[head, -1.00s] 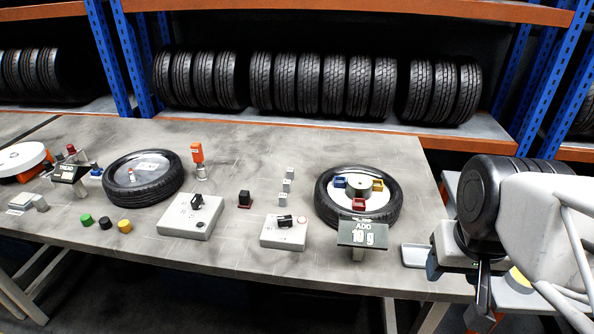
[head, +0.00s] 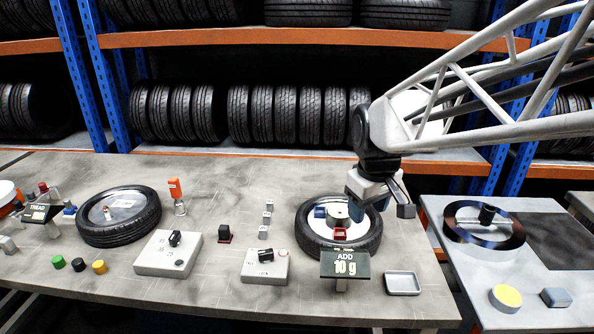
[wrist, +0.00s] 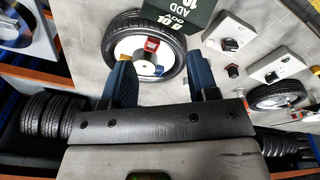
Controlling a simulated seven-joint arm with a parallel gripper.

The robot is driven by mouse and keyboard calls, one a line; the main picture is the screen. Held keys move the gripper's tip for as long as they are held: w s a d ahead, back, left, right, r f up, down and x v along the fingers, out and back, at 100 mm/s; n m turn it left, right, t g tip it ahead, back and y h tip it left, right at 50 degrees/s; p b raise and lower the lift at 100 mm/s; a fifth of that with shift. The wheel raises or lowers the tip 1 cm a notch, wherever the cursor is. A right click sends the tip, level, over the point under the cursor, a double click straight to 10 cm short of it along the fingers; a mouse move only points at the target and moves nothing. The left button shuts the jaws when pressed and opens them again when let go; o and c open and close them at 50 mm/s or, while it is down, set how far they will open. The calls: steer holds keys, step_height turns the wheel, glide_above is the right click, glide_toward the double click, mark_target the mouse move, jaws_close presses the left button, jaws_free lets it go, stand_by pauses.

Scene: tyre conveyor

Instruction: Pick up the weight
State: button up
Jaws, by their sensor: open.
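My gripper (head: 388,208) is open and empty, above the right side of the right-hand tyre (head: 312,246). Its two blue fingers stand apart in the wrist view (wrist: 165,85). A wheel with a round grey hub piece (head: 336,214) lies in that tyre, with a blue bin (head: 320,212) and a red bin (head: 340,233) around the hub. A yellow bin (wrist: 123,57) shows beside a finger in the wrist view; my gripper hides it in the head view. A sign (head: 345,263) reads "ADD 10 g". Small grey blocks (head: 267,217) stand left of the tyre; I cannot tell which thing is the weight.
A switch box (head: 253,270) and an empty grey tray (head: 403,284) flank the sign. Another tyre (head: 120,230) lies on the left, with a larger switch box (head: 155,258) beside it. A side table (head: 510,277) on the right holds a dark disc (head: 465,235) and a yellow button (head: 506,298).

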steer(key=w+a+f+n, duration=0.3)
steer(key=w+a, duration=0.3)
steer(key=w, duration=0.1)
steer(key=w+a+f+n, duration=0.2)
steer(key=w+a, duration=0.3)
steer(key=w, duration=0.3)
steer(key=n+g, duration=0.2)
steer(key=n, duration=0.4)
glide_above(267, 214)
steer(key=f, duration=1.1)
steer(key=shift+s+d+f, duration=0.1)
steer(key=shift+s+f, duration=0.15)
steer(key=shift+f, duration=0.1)
steer(key=shift+w+a+f, duration=0.1)
steer(key=shift+a+f, duration=0.05)
steer(key=shift+a, duration=0.05)
steer(key=shift+f, duration=0.15)
steer(key=shift+f, duration=1.15)
steer(key=shift+f, duration=0.15)
steer(key=shift+w+f, duration=0.15)
steer(key=shift+f, duration=2.35)
